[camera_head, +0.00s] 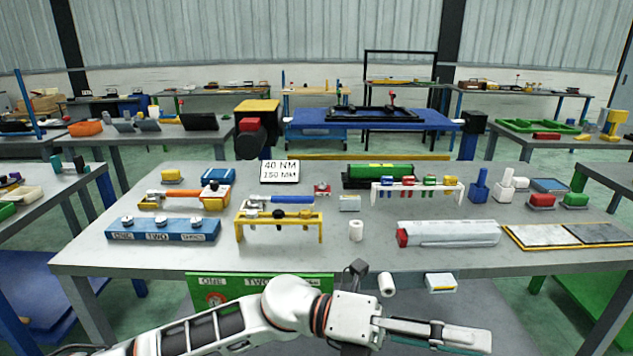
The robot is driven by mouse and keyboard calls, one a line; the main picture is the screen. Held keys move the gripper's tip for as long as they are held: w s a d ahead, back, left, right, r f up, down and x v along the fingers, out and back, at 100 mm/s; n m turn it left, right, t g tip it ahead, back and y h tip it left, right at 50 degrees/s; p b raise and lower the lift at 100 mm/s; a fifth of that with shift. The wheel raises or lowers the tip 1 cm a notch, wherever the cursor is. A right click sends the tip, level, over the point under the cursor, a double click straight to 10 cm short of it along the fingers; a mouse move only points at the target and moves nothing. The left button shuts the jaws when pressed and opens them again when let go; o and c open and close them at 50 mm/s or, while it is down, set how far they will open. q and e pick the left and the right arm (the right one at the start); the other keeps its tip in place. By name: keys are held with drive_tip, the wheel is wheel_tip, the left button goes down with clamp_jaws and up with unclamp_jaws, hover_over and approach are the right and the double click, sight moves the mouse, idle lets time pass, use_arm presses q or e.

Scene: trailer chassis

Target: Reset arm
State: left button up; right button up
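My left arm reaches in from the bottom left, and its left gripper (462,338) points right, low in front of the grey workbench (370,258). The gripper is seen side-on near the bottom edge, so the gap between its fingers is unclear. I see nothing clearly held in it. It is apart from the objects on the bench top. My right arm and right gripper are out of view.
A blue block labelled ONE, TWO (163,231), a yellow rack (278,226), a white-topped bar (448,233) and a two-panel tray (570,236) line the bench front. A green labelled panel (262,287) hangs below. A white roll (387,285) and white box (441,283) show near my arm.

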use_arm(q)
drive_tip(key=w+a+n+t+h, duration=0.45)
drive_tip(key=w+n+t, duration=0.35)
drive_tip(key=n+t, duration=0.5)
drive_tip(key=w+a+f+n+t+y, duration=0.3)
drive_tip(key=a+f+n+t+y, duration=0.15)
drive_tip(key=f+n, duration=0.3)
drive_tip(key=w+a+f+n+t+y, duration=0.4)
drive_tip(key=a+f+n+t, duration=0.15)
drive_tip(key=n, duration=0.35)
drive_tip(key=s+a+f+n+g+y, duration=0.1)
drive_tip(key=s+a+f+n+y, duration=0.2)
drive_tip(key=a+f, duration=0.35)
drive_tip(key=s+a+f+n+y, duration=0.1)
drive_tip(key=a+f+n+y, duration=0.35)
drive_tip(key=f, duration=0.35)
drive_tip(key=s+a+f+n+g+y, duration=0.4)
drive_tip(key=s+a+f+n, duration=0.1)
drive_tip(key=s+a+f, duration=0.8)
wheel_tip(320, 180, down, 3)
drive_tip(key=shift+r, duration=0.1)
drive_tip(key=shift+a, duration=0.1)
